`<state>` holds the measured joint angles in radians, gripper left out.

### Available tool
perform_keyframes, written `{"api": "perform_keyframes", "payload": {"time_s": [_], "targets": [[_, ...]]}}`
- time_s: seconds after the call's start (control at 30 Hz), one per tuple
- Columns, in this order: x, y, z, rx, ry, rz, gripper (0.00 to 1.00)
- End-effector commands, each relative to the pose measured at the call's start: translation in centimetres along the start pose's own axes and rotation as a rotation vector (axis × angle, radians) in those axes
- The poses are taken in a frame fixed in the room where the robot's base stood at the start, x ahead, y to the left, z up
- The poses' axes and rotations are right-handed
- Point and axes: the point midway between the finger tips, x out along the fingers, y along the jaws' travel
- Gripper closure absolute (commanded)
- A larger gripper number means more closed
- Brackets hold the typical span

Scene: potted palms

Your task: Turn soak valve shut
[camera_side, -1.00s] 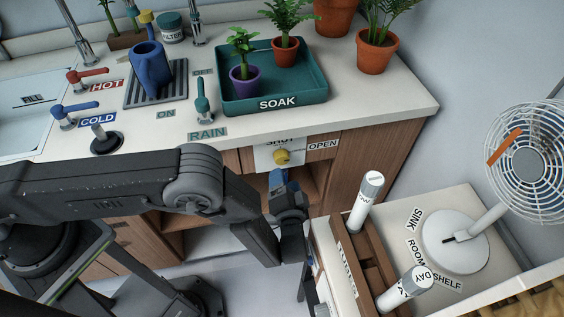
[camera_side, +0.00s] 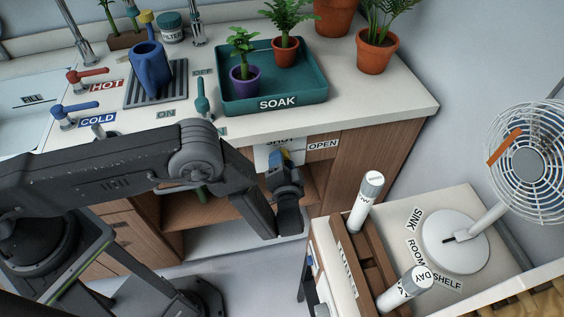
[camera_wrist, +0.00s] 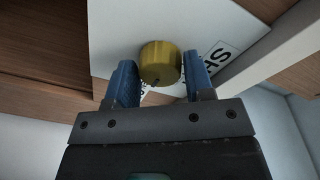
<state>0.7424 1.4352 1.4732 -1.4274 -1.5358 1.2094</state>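The soak valve is a yellow round knob (camera_wrist: 160,62) on a white plate (camera_wrist: 115,30) in the wrist view. Part of a SHUT label (camera_wrist: 218,56) shows to its right. A small dark mark shows at the knob's lower edge. In the side view the plate sits on the cabinet front below the SOAK tray (camera_side: 316,97), with an OPEN label (camera_side: 323,144) to the right; the knob is mostly hidden behind my gripper (camera_side: 280,157). In the wrist view the two blue fingers of my gripper (camera_wrist: 161,75) are apart, one on each side of the knob. I cannot tell whether they touch it.
Potted palms (camera_side: 245,73) stand in the tray. A green RAIN lever (camera_side: 202,97) and a blue watering can (camera_side: 150,66) are on the counter. To the right, a low shelf holds a wooden rack (camera_side: 350,245) with white cylinders and a fan (camera_side: 455,240).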

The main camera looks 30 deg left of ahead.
Motion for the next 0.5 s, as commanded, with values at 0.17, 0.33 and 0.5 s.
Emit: {"api": "perform_keyframes", "payload": {"time_s": [0.17,0.33,0.5], "targets": [[-0.02,-0.01,-0.01,0.000,0.000,0.000,0.69],[-0.02,0.00,-0.01,0.000,0.000,0.000,0.81],[-0.02,0.01,-0.01,-0.015,0.001,-0.001,0.81]]}}
